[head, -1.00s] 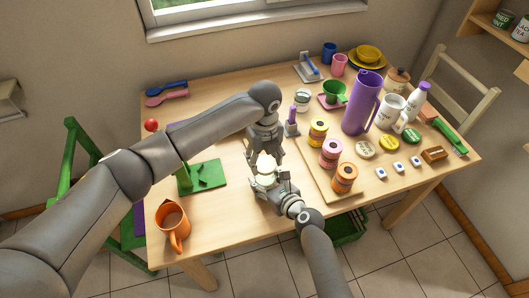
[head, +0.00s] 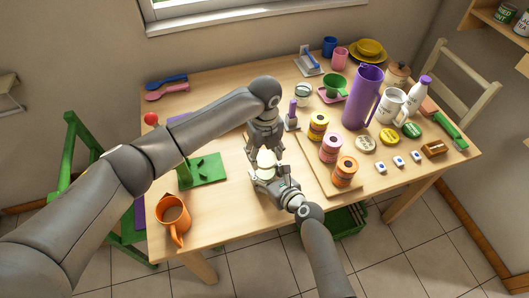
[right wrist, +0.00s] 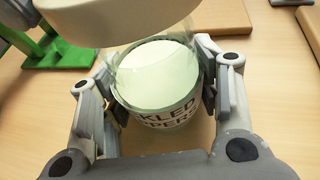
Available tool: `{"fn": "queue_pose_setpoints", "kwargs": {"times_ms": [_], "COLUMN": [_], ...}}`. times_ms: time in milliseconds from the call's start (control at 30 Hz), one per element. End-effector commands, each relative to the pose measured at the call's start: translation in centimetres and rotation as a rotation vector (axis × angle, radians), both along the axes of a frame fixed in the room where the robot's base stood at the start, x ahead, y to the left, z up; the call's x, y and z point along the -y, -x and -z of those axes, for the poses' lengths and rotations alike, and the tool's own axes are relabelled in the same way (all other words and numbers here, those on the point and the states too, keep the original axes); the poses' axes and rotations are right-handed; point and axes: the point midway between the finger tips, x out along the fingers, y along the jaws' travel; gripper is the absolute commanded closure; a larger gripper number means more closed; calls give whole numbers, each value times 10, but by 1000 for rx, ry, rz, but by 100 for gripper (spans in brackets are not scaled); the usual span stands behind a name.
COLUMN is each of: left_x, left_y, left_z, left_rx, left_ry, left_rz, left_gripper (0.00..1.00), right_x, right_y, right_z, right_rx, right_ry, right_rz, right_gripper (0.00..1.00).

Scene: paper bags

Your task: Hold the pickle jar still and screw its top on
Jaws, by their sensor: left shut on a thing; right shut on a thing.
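The pickle jar (right wrist: 160,110) is a glass jar with pale green contents and a label partly reading "PEPPERS". It stands upright in the right wrist view. My right gripper (head: 268,182) is shut on it, with a finger on either side of the glass. My left gripper (head: 266,150) comes down from above and is shut on the cream jar top (head: 266,159). The top (right wrist: 125,18) also shows over the jar's mouth in the right wrist view, cut off by the frame edge. I cannot tell whether its threads meet the jar.
An orange mug (head: 173,220) stands at the front left. A green stand (head: 207,168) is left of the grippers. Several ribbon-like spools (head: 331,148) stand close on the right on a wooden board (head: 318,180). A purple pitcher (head: 362,97) stands farther back. The table's front edge is close.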

Motion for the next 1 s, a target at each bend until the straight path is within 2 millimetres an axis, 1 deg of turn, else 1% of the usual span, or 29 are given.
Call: {"fn": "queue_pose_setpoints", "kwargs": {"times_ms": [267, 1000], "left_x": [0, 0], "left_y": [0, 0], "left_z": [1, 18], "left_rx": [0, -1], "left_ry": [0, 0], "left_rz": [0, 0], "left_gripper": [54, 54], "right_x": [0, 0], "right_y": [0, 0], "right_z": [0, 0], "right_rx": [0, 0], "right_ry": [1, 1], "right_rz": [0, 0], "right_gripper": [81, 81]}}
